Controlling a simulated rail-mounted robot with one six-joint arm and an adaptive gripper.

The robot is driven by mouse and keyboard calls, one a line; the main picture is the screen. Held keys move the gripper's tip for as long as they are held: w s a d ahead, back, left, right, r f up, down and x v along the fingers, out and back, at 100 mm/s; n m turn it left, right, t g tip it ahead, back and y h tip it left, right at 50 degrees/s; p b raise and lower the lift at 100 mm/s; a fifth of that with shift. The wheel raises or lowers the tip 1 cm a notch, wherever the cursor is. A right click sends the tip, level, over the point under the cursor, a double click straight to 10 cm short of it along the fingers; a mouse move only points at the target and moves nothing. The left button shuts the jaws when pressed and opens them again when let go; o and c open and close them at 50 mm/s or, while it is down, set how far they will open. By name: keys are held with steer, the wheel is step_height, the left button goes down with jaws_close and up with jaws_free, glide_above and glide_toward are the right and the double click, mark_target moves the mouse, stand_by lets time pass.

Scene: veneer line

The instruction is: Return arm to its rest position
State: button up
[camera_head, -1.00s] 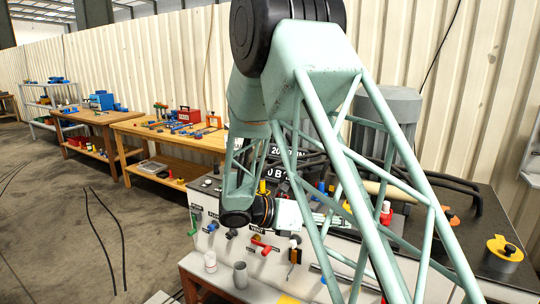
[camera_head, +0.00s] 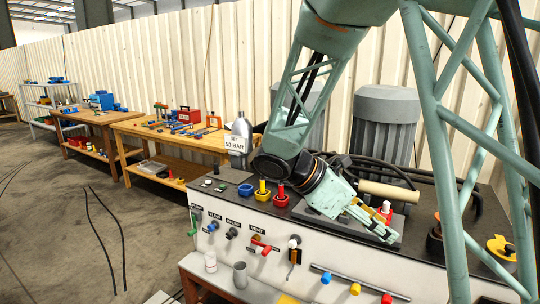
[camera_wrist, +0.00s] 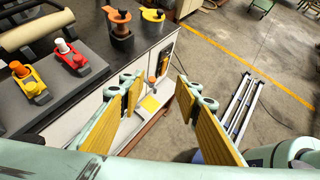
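My arm is mint green and reaches over the bench from the upper right in the head view. My gripper (camera_head: 378,228) points down and right above the dark bench top, in front of the beige roller. It also shows in the wrist view (camera_wrist: 165,90), with its two yellow-padded fingers spread apart and nothing held between them. Past the fingers I see the bench's white front edge and the floor.
The bench (camera_head: 230,250) carries a grey motor (camera_head: 388,118), a beige roller (camera_head: 388,191), a gas bottle with a "SET 50 BAR" sign (camera_head: 236,144), and blue, yellow and red knobs. A yellow-handled part (camera_head: 500,245) stands at its right end. Open floor (camera_head: 75,240) lies left.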

steer(key=s+d+r+m+y, duration=0.1)
steer(key=s+r+m+y, duration=0.2)
steer(key=s, duration=0.5)
steer(key=s+r+m+y, duration=0.1)
steer(key=s+r+m, duration=0.1)
steer(key=s+m, duration=0.45)
steer(key=s+a+r+m+t+y, duration=0.1)
steer(key=s+a+r+m+y, duration=0.1)
steer(key=s, duration=0.7)
steer(key=s+a+r+m+t+y, duration=0.1)
steer(key=s+a+m+y, duration=0.3)
steer(key=s, duration=0.5)
steer(key=shift+s+a+r+m+t+y, duration=0.15)
steer(key=shift+a+r+m+t+y, duration=0.2)
steer(key=shift+a+m+t, duration=1)
